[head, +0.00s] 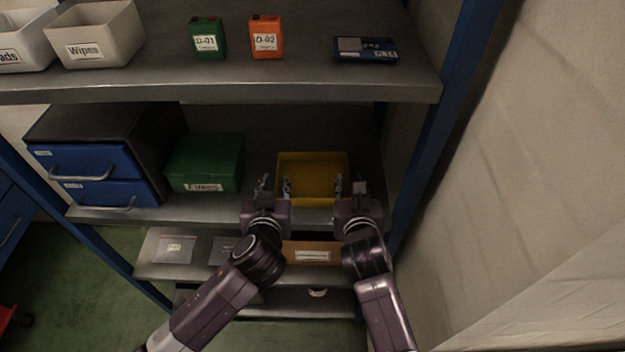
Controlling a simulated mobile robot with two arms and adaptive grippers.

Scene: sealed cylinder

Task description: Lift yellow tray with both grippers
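The yellow tray (313,176) stands on the middle shelf, right of the green box, with its open top facing me. My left gripper (274,184) is at the tray's left front side, with one finger outside the wall and the other over the inside. My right gripper (350,186) is at the right front side in the same way, with its fingers on either side of the right wall. Both grippers look open, with a gap between the fingers. Whether any finger touches the tray cannot be told. The grippers and wrists hide parts of the tray's front corners.
A green box (205,163) and a blue-fronted drawer unit (88,175) stand left of the tray. The upper shelf (220,84) overhangs from above, and a blue post (436,140) stands close on the right. A brown box (312,246) sits on the shelf below.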

